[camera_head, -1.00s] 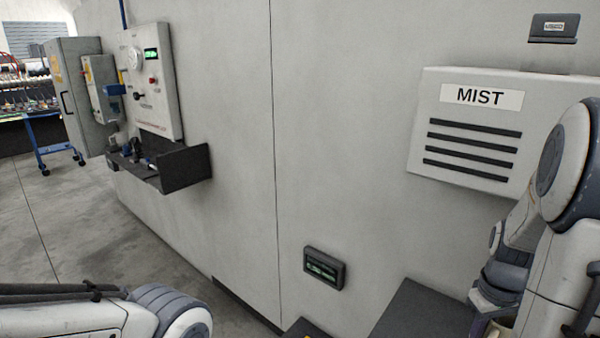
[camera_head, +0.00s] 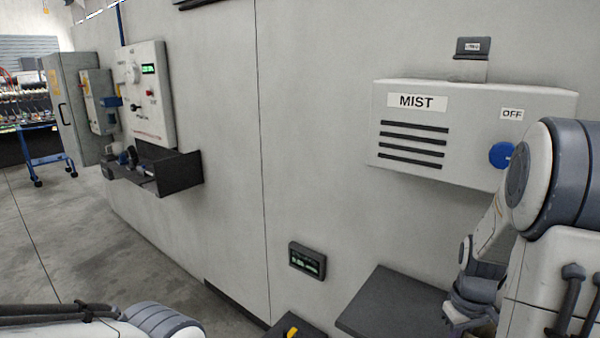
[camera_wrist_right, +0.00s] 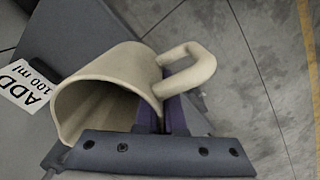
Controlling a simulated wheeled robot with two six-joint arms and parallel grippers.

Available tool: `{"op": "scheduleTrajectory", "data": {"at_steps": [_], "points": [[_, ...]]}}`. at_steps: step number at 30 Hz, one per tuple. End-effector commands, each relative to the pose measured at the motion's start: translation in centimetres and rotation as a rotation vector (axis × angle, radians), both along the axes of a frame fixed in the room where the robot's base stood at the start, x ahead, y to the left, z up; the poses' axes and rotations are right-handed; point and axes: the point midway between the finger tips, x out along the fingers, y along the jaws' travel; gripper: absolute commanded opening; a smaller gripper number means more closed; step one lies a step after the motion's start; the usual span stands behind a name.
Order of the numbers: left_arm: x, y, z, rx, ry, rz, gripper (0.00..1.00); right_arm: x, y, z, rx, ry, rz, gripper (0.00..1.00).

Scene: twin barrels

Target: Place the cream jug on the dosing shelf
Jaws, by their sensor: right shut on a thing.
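The cream jug (camera_wrist_right: 95,85) is held by my right gripper (camera_wrist_right: 165,115) in the right wrist view. The purple fingers are closed at the jug's wall beside its handle, and the jug's open mouth faces the lower left. In the head view my right gripper (camera_head: 470,315) is low at the right, by a dark grey shelf (camera_head: 390,303) that juts from the wall. I cannot tell whether this is the dosing shelf. A label reading "ADD 100 ml" (camera_wrist_right: 22,85) lies on a grey surface left of the jug. My left gripper is out of view.
A white MIST box (camera_head: 465,125) with a blue knob (camera_head: 501,155) and an OFF sign hangs above the shelf. A small display (camera_head: 307,261) is on the wall. A dark tray (camera_head: 165,172) with a control panel above stands at left. Grey floor is open there.

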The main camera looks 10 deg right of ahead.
Motion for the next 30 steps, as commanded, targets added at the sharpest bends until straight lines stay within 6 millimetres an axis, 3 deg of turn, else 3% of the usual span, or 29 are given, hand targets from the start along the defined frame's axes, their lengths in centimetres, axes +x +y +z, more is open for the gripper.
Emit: {"op": "scheduleTrajectory", "data": {"at_steps": [11,18,24,30], "points": [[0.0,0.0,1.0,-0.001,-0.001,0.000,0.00,4.7,6.0,-3.7,-0.001,0.007,0.031,0.00],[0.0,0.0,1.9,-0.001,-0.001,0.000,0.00,7.6,14.4,-8.1,-0.001,0.008,0.062,0.00],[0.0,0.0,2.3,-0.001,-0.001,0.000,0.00,7.9,19.4,-10.6,0.000,0.003,0.070,0.00],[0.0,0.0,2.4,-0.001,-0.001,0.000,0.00,7.9,21.0,-11.4,0.002,-0.001,0.069,0.00]]}}
